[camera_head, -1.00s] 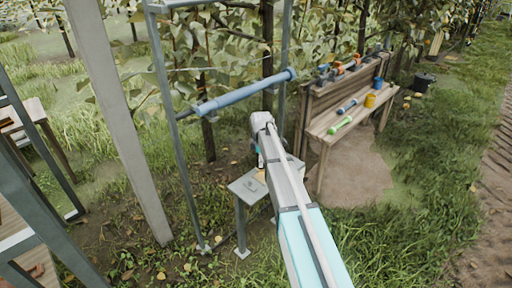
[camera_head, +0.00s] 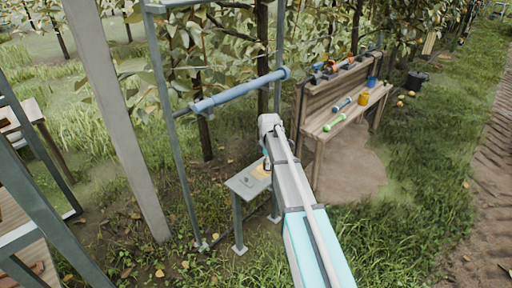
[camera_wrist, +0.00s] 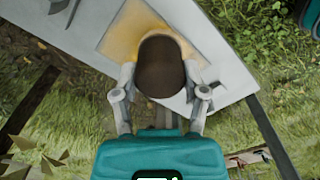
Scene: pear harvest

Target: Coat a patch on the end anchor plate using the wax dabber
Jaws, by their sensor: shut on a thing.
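The end anchor plate (camera_head: 240,186) is a pale grey flat plate on a post, left of my arm in the head view. In the wrist view the plate (camera_wrist: 225,60) fills the top, with a square yellow-tan patch (camera_wrist: 118,38) on it. My gripper (camera_wrist: 160,82) is shut on the wax dabber (camera_wrist: 160,66), whose brown rounded body shows between the fingers. The dabber overlaps the patch in the picture; its far end is hidden, so I cannot tell whether it touches. The patch (camera_head: 262,171) also shows in the head view, beside my arm.
A grey fitting (camera_wrist: 58,6) sits on the plate. A blue bar (camera_head: 240,90) spans a metal frame above and behind. A wooden bench (camera_head: 345,115) with blue, green and yellow items stands to the right. A concrete post (camera_head: 115,120) rises to the left. Grass lies around.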

